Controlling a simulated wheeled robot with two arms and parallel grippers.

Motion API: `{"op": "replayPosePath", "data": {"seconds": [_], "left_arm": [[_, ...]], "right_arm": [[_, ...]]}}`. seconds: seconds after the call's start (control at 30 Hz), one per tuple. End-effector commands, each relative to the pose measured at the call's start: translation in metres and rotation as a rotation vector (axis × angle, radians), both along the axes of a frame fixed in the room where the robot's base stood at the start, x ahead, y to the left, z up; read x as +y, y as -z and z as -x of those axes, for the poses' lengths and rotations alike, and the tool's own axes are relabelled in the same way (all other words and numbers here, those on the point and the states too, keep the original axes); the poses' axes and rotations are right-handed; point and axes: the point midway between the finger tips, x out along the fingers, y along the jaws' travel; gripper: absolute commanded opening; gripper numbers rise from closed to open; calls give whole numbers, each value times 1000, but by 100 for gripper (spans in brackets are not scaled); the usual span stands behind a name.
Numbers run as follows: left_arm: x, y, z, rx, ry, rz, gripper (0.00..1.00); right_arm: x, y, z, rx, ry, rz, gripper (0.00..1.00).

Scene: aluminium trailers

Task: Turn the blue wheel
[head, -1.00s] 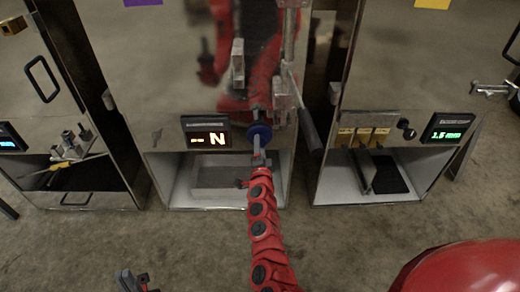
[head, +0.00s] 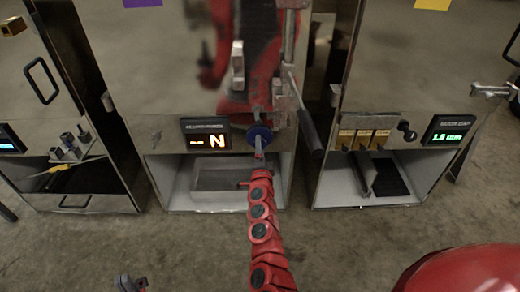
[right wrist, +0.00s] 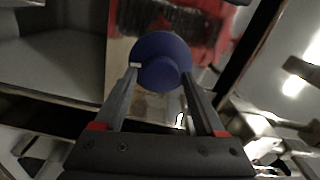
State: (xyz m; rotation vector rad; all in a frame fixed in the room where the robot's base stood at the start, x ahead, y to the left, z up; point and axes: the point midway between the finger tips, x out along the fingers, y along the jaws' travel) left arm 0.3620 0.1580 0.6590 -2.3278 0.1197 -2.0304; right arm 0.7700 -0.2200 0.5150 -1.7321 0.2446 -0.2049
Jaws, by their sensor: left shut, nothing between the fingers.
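The round blue wheel (head: 259,136) is on the front of the middle metal cabinet, beside the display reading "N". My right gripper (head: 259,157) is at the end of the red arm, close in front of the wheel and just below it in the picture. In the right wrist view the blue wheel (right wrist: 160,62) shows between the tips of my right gripper's fingers (right wrist: 160,78). The fingers stand apart, one at each side of it; I cannot tell whether they touch it. My left gripper (head: 131,284) is shut and empty at the bottom edge, far from the wheel.
The lit display (head: 206,133) is left of the wheel. A dark lever handle (head: 310,133) hangs just to its right. An open bay with a pale block (head: 222,178) lies below. Other cabinets stand either side; the floor (head: 180,240) in front is clear.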

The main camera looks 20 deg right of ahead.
Motion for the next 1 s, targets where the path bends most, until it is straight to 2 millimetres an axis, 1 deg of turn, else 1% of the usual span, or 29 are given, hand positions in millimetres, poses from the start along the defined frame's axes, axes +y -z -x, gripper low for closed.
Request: {"op": "replayPosePath", "data": {"seconds": [0.03,0.07,0.1,0.37,0.47,0.53,0.67,0.87,1.0], "left_arm": [[0,0,0,0,0,0,0],[0,0,0,0,0,0,0],[0,0,0,0,0,0,0],[0,0,0,0,0,0,0],[0,-1,0,1,0,1,0],[0,-2,0,2,1,2,0],[0,-6,-1,6,1,7,0],[-1,-14,-3,15,2,18,0],[-1,-20,-4,22,3,29,0]], "right_arm": [[0,0,0,0,0,0,83],[0,0,0,0,0,0,88],[0,0,0,0,0,0,90],[0,0,0,0,0,0,90],[2,0,4,1,-1,-1,90],[4,0,9,1,-1,-1,90],[9,-1,27,1,1,0,90],[21,-1,70,3,-1,0,90],[32,0,105,5,-3,0,90]]}}
